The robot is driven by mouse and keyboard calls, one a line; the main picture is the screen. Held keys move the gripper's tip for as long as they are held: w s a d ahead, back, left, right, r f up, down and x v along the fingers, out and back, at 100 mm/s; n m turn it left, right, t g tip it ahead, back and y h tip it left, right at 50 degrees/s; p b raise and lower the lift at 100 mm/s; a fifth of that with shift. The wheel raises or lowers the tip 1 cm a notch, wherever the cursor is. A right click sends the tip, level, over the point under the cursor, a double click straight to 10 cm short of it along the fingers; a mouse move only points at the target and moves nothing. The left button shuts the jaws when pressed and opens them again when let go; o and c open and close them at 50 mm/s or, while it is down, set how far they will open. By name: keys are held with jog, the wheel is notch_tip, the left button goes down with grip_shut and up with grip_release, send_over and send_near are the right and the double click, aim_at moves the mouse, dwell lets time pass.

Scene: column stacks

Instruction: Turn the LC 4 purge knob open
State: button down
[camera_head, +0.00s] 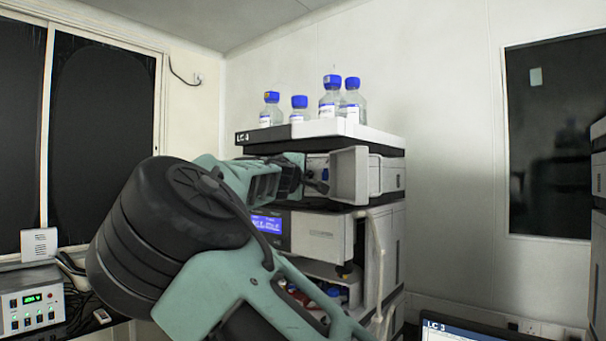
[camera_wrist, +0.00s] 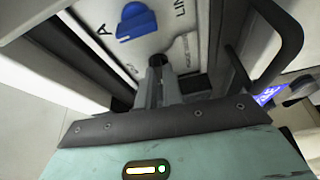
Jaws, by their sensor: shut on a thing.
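In the wrist view a black round knob (camera_wrist: 157,60), apparently the purge knob, sits on the module's pale front face. My gripper (camera_wrist: 160,80) is shut on this knob, with its fingertips at the knob's sides. In the head view my gripper (camera_head: 300,176) reaches into the module's front, and the knob is hidden there. A blue selector knob (camera_wrist: 136,22) with lettering beside it lies above, clear of my fingers.
Several blue-capped bottles (camera_head: 330,100) stand in the tray on top. A module with a lit blue display (camera_head: 266,223) is below my gripper. A dark curved handle or tube (camera_wrist: 292,45) is close on the right in the wrist view. A powered box (camera_head: 32,300) sits at left.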

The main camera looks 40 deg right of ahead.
dwell(0.4)
jog(key=c, duration=1.5)
grip_release()
jog(key=shift+c, duration=0.2)
jog(key=b+v, duration=0.1)
jog(key=v, duration=1.6)
jog(key=shift+s, duration=0.15)
jog(key=shift+a, duration=0.1)
